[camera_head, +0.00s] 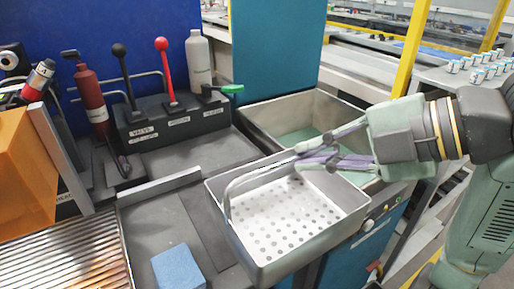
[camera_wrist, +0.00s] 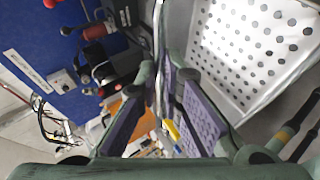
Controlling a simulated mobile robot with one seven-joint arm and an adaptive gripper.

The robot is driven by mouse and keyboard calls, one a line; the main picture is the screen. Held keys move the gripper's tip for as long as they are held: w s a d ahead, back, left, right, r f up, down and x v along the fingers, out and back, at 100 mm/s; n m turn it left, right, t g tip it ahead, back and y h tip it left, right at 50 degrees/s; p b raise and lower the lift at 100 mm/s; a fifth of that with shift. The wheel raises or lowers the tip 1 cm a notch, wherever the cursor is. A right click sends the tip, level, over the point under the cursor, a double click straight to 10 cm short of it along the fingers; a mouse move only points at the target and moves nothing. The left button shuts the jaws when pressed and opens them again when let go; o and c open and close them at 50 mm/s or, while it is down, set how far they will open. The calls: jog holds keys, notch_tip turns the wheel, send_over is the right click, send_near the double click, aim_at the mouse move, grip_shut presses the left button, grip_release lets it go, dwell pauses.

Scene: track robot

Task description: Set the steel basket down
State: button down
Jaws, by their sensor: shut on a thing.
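The steel basket (camera_head: 290,262) is a grey rectangular tray with a perforated light floor and a thin arched handle. In the head view it is at the middle bottom, over the right part of the dark counter. It looks slightly tilted; I cannot tell whether its underside touches the counter. My gripper (camera_head: 298,158) comes from the right and is shut on the basket's handle near its top. In the wrist view, the handle runs between the purple-padded fingers (camera_wrist: 165,95), and the basket's perforated floor (camera_wrist: 252,50) shows at the upper right.
A steel sink (camera_head: 262,112) lies behind the basket. A blue sponge (camera_head: 178,268) sits on the counter at its left. A ribbed drainboard (camera_head: 70,258) is farther left. A lever block (camera_head: 165,125) with black and red knobs, and bottles, stand at the back. Some dark counter is bare between them.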

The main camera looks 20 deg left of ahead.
jog(key=w+a+f+p, duration=0.1)
jog(key=w+a+f, duration=0.1)
jog(key=a, duration=0.3)
jog(key=w+a+f+p, duration=0.2)
jog(key=w+a, duration=0.2)
jog(key=a, duration=0.1)
jog(key=shift+w+f, duration=0.3)
jog(key=c, duration=1.7)
grip_release()
jog(key=shift+a, duration=0.1)
jog(key=b+v, duration=0.2)
jog(key=v, duration=1)
jog(key=shift+s, duration=0.1)
